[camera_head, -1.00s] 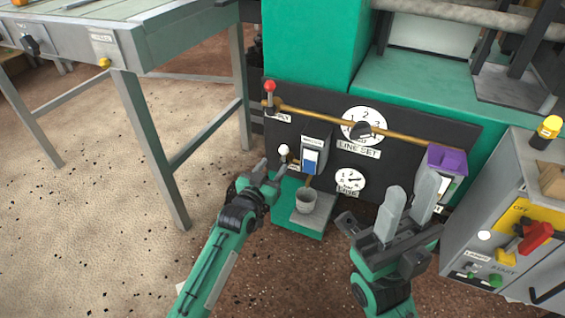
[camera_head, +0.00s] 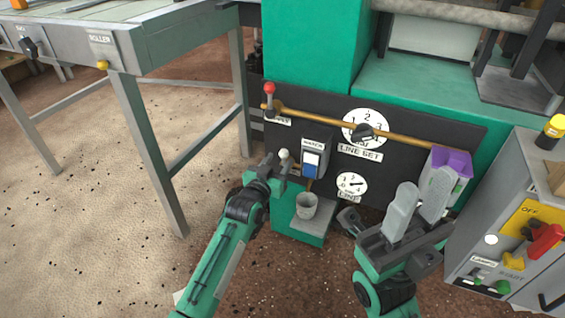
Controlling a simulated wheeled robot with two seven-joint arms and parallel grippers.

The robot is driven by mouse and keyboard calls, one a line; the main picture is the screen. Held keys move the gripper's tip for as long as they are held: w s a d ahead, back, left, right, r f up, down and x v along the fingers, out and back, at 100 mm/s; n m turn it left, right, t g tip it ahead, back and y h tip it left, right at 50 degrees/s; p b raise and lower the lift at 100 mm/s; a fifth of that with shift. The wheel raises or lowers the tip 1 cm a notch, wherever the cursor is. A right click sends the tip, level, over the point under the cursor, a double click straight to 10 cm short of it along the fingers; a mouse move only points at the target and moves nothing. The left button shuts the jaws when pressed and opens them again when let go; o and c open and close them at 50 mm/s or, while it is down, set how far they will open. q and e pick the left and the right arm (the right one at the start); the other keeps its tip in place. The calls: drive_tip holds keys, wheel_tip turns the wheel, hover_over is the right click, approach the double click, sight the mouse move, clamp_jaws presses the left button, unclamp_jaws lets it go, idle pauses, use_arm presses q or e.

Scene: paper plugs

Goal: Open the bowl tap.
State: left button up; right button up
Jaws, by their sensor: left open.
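The tap with a small white ball knob (camera_head: 284,154) is on the dark panel, above and left of a small grey bowl (camera_head: 306,206). The bowl stands on a grey-topped green ledge (camera_head: 311,226). My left gripper (camera_head: 275,165) is open, with its fingertips right beside the white knob at its lower left. I cannot tell whether they touch it. The fingers partly hide the tap's lower part. My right gripper (camera_head: 417,203) is empty, its two pale fingers apart, in front of the panel's lower right.
A red-knobbed lever (camera_head: 269,89) sits on the brass pipe (camera_head: 320,118). A blue-and-white switch (camera_head: 311,164) is close right of the tap. Two dials (camera_head: 351,186) and a purple-topped box (camera_head: 453,160) lie further right. A table leg (camera_head: 158,165) stands left of my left arm.

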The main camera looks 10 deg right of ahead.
sight(284, 160)
use_arm(q)
drive_tip(key=shift+b+x, duration=0.4)
drive_tip(key=shift+x, duration=1.05)
drive_tip(key=c, duration=0.7)
